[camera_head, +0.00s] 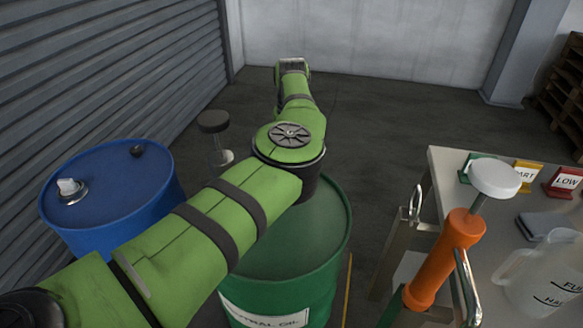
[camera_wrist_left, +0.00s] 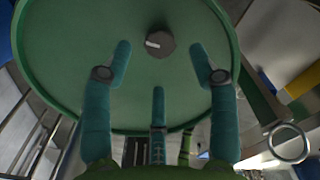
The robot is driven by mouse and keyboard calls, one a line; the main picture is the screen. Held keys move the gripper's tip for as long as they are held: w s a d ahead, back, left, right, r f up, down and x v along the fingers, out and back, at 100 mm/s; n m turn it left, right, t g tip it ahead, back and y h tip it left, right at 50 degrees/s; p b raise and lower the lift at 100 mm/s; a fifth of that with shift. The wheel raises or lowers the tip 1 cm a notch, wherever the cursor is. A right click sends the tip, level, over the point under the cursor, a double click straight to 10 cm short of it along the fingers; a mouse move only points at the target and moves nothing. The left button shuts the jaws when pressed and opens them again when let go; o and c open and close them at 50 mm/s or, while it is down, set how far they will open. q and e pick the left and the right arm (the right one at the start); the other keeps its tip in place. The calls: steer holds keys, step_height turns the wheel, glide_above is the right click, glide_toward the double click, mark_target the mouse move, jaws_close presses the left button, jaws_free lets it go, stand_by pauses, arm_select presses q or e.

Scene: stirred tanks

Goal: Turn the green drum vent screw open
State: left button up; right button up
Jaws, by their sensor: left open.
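The green drum (camera_head: 290,262) stands upright at the centre of the head view, with my left arm crossing over its lid. Its lid fills the upper part of the left wrist view (camera_wrist_left: 80,60). The vent screw (camera_wrist_left: 158,43) is a small dark grey knob with a pale mark, on the lid at the upper middle of the wrist view. My left gripper (camera_wrist_left: 160,66) is open and empty, its three teal fingers spread with the knob beyond and between the two outer tips. In the head view my arm hides the screw and my left gripper. My right gripper is out of view.
A blue drum (camera_head: 105,195) stands to the left. A black-topped post (camera_head: 214,122) stands between the drums. An orange cylinder with a white knob (camera_head: 445,258) is at the right, by a table (camera_head: 447,163) with coloured signs and a clear jug (camera_head: 545,275). The floor behind is clear.

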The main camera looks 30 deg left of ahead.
arm_select(q)
step_height(320, 180, up, 7)
steer(key=shift+r, duration=0.2)
stand_by(0.5)
